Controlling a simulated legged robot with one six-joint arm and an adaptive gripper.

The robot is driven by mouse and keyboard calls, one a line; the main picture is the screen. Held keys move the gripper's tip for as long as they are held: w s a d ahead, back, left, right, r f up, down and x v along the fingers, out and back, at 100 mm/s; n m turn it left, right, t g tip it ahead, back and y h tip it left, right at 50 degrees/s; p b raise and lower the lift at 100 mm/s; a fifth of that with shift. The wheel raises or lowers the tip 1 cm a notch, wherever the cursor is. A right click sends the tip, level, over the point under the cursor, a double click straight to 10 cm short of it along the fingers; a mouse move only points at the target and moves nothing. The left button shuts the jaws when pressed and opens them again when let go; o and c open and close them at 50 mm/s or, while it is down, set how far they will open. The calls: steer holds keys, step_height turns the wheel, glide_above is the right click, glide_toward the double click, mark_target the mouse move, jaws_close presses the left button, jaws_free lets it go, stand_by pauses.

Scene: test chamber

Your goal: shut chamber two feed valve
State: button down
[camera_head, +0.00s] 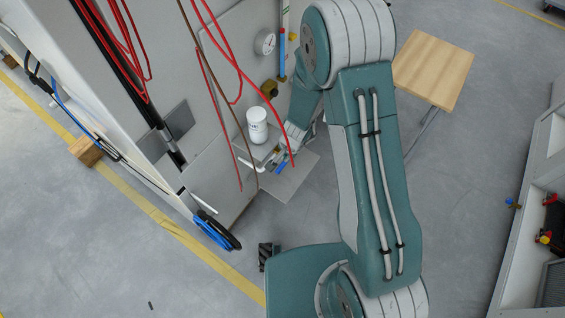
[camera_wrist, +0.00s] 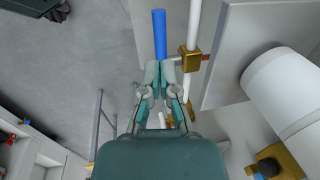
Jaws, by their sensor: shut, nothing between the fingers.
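A blue lever handle (camera_wrist: 159,34) stands just beyond my gripper (camera_wrist: 161,68) in the wrist view, beside a white pipe (camera_wrist: 194,25) with a brass fitting (camera_wrist: 191,61). My fingers are shut, with their tips at the lever's near end; I cannot tell whether they touch it. In the head view a blue handle (camera_head: 281,167) shows low by the shelf, close to the end of my arm. Another blue lever (camera_head: 282,58) is higher on the cabinet's pipe. I can read no label that tells which is chamber two's feed valve.
A white jar (camera_head: 257,124) stands on a small shelf by the cabinet (camera_head: 215,180). Red hoses (camera_head: 215,55) hang in front of the cabinet. A wooden-topped table (camera_head: 433,68) stands at upper right. Open grey floor (camera_head: 470,170) lies right of my arm.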

mark_target(281, 165)
steer(key=shift+w+a+f, duration=0.15)
steer(key=shift+f, duration=0.85)
steer(key=shift+w+a+f, duration=0.1)
steer(key=shift+a+f, duration=0.1)
steer(key=shift+f, duration=0.75)
steer(key=shift+w+a+f, duration=0.15)
steer(key=shift+f, duration=0.85)
steer(key=shift+f, duration=0.1)
